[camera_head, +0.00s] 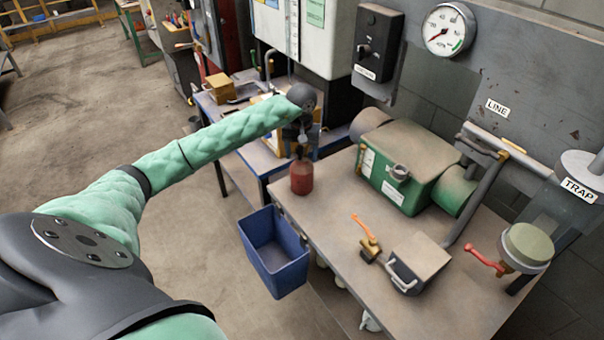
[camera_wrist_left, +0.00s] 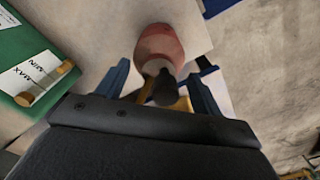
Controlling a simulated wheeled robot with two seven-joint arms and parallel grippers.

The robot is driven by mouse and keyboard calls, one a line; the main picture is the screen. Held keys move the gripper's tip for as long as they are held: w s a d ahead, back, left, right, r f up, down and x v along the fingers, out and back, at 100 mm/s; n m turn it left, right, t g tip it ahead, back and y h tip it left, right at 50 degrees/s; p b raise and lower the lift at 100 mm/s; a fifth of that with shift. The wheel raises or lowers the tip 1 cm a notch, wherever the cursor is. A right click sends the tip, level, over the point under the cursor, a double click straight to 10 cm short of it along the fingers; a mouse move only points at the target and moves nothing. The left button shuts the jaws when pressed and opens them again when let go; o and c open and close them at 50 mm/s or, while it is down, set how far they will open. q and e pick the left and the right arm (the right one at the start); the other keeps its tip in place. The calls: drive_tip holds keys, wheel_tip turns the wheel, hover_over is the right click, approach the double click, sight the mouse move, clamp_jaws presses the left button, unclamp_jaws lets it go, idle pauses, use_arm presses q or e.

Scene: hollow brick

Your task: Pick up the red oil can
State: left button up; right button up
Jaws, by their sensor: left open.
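The red oil can (camera_head: 301,178) stands upright near the far left corner of the grey table (camera_head: 330,195). My left gripper (camera_head: 302,140) is directly above the can, at its dark top. In the left wrist view the can's red body (camera_wrist_left: 160,44) shows beyond the fingers, with its dark top nearer the camera. The two blue fingers of my left gripper (camera_wrist_left: 160,88) are open, one on each side of the can's top. Whether the fingers touch it cannot be told. My right gripper is not in view.
A green tank (camera_head: 405,165) stands right of the can; its green side with MIN and MAX labels also shows in the wrist view (camera_wrist_left: 30,60). A blue bin (camera_head: 272,250) hangs at the table's left edge. An orange-handled valve (camera_head: 368,240) and a grey box (camera_head: 418,262) are nearer.

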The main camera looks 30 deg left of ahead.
use_arm(q)
drive_tip(key=shift+c, duration=0.2)
clamp_jaws()
idle(0.3)
